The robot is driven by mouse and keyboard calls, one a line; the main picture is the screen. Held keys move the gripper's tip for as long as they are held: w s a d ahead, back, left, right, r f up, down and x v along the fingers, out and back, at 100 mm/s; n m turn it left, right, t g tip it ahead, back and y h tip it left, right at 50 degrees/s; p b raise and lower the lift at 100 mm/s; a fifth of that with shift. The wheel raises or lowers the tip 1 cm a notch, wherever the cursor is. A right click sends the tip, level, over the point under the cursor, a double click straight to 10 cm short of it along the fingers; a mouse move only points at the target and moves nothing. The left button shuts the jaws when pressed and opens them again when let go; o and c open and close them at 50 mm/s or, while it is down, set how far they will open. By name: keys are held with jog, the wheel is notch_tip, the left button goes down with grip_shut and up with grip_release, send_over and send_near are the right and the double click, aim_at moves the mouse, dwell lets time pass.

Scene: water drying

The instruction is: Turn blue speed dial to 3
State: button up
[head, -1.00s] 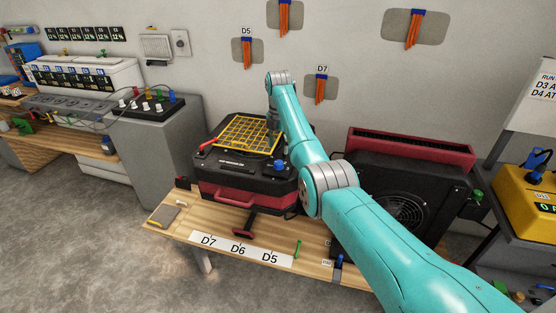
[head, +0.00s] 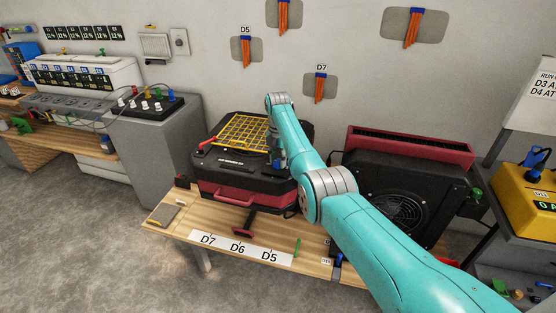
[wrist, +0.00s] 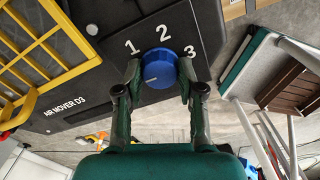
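The blue speed dial (wrist: 161,69) sits on the black AIR MOVER D3 (wrist: 100,60), below white numerals 1, 2 and 3. A short pale mark shows on the lower left of the dial's face, pointing away from the 3 (wrist: 190,51). My gripper (wrist: 160,72) is open, with one finger on each side of the dial. Its fingertips are close to the dial's sides; whether they touch it I cannot tell.
A black fan unit (head: 400,195) stands to the right on the wooden bench (head: 215,223). The bench front is labelled D7, D6, D5.

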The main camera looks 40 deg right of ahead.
jog(key=c, duration=0.4)
